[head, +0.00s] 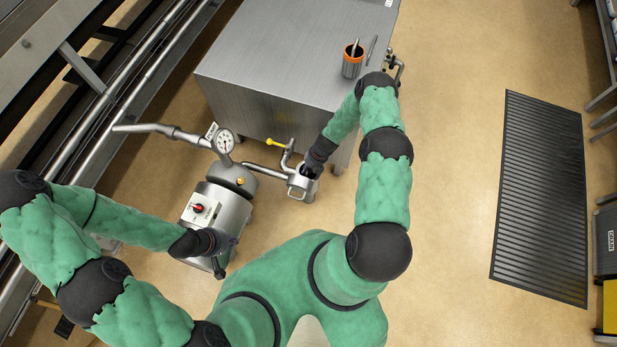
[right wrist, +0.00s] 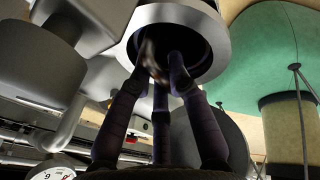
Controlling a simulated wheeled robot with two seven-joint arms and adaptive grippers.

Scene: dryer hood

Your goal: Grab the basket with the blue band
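I see no basket with a blue band in either view. My right gripper (head: 309,172) is at the mouth of a small metal cylinder (head: 302,190) beside the steel cabinet. In the right wrist view its dark fingers (right wrist: 163,70) reach into a round, metal-rimmed opening (right wrist: 205,18). The fingertips are close together, with a blurred brownish patch between them; I cannot tell whether they hold anything. The inside of the opening is dark. My left gripper (head: 222,250) is beside the steel vessel; its fingers are too small to read.
A steel vessel (head: 235,208) with a red knob and dial gauge (head: 225,140) stands left of the cylinder. The steel cabinet (head: 290,60) carries an orange-banded cup (head: 352,66) of tools. A yellow-handled valve (head: 277,143) sits between. Open floor and a ribbed mat (head: 540,190) lie right.

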